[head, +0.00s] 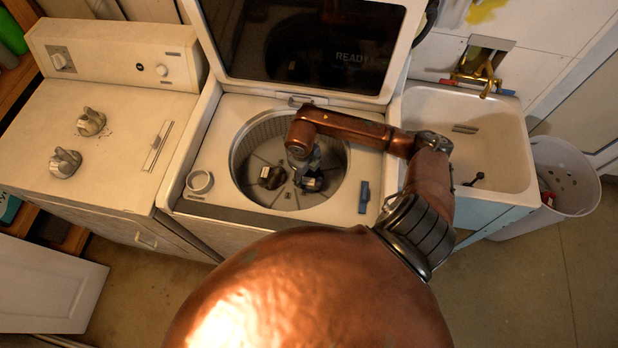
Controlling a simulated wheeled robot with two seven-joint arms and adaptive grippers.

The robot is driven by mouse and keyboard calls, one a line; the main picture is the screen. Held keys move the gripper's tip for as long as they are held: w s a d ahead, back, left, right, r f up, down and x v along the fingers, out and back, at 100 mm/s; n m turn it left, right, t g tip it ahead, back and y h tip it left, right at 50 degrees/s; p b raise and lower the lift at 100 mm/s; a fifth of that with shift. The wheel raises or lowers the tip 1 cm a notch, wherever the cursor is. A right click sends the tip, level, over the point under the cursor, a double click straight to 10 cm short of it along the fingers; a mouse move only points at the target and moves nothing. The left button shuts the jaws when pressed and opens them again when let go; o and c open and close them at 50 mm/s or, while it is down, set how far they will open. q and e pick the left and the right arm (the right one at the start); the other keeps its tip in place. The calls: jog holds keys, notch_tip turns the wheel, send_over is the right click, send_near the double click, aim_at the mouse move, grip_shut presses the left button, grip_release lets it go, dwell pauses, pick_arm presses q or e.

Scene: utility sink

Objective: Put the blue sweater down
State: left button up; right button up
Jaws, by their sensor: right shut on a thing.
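My right arm reaches over the open top-loading washer (240,215) and bends down into its round drum (245,150). My right gripper (291,180) is inside the drum, seen from above, with its dark finger parts low near the drum floor. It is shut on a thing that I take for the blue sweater. Only a small dull blue-grey patch shows at the jaws, and the sweater's outline cannot be made out. The wrist hides part of the hold. My left gripper is not in view.
The washer's lid (310,45) stands raised behind the drum.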

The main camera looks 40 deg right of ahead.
aim_at(309, 176)
jog(key=f, duration=0.3)
jog(key=shift+s+d+f, duration=0.15)
jog(key=shift+d+f, duration=0.15)
jog(key=o, duration=2.1)
jog(key=r, duration=0.4)
jog(key=a+r, duration=0.1)
jog(key=r, duration=0.7)
jog(key=shift+a, duration=0.25)
